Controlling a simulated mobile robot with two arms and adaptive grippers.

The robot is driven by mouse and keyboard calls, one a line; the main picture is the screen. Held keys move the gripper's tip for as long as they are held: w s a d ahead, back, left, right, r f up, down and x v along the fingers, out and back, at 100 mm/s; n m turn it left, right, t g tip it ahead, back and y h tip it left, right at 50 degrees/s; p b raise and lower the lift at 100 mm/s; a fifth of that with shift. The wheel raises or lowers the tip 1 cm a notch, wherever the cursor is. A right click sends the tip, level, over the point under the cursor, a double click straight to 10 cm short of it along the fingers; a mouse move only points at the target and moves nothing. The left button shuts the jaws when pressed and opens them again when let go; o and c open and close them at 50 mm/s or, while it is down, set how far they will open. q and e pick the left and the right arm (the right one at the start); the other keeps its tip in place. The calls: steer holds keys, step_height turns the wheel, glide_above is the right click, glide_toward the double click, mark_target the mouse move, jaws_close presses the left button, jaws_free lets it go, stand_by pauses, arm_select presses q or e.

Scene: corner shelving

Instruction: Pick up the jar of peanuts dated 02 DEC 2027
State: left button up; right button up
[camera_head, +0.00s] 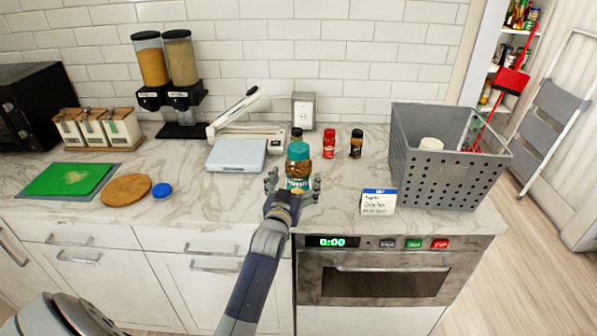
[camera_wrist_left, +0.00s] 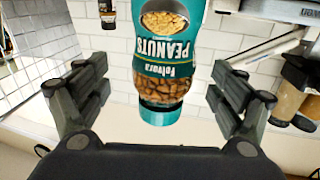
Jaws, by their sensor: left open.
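A jar of peanuts (camera_head: 298,166) with a teal lid and teal label stands upright on the marble counter. It fills the middle of the left wrist view (camera_wrist_left: 165,60), upside down there, with "PEANUTS" readable on its label. No date on it can be read. My left gripper (camera_head: 293,185) is open, its fingers on either side of the jar. In the left wrist view the fingers (camera_wrist_left: 160,90) stand apart from the jar with gaps on both sides. A dark-lidded bottle (camera_head: 297,134) stands behind the jar, mostly hidden. My right gripper is not in view.
A red-capped jar (camera_head: 329,143) and a black-capped jar (camera_head: 356,143) stand behind to the right. A flat scale (camera_head: 237,155) lies to the left.

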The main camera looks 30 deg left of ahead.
arm_select(q)
steer(key=shift+w+a+r, duration=0.2)
steer(key=shift+w+r, duration=0.05)
steer(key=shift+w, duration=0.1)
steer(key=shift+p+x, duration=0.75)
steer(key=shift+x, duration=1.35)
steer(key=shift+a+f, duration=0.1)
steer(key=shift+a, duration=0.05)
steer(key=c, duration=1.6)
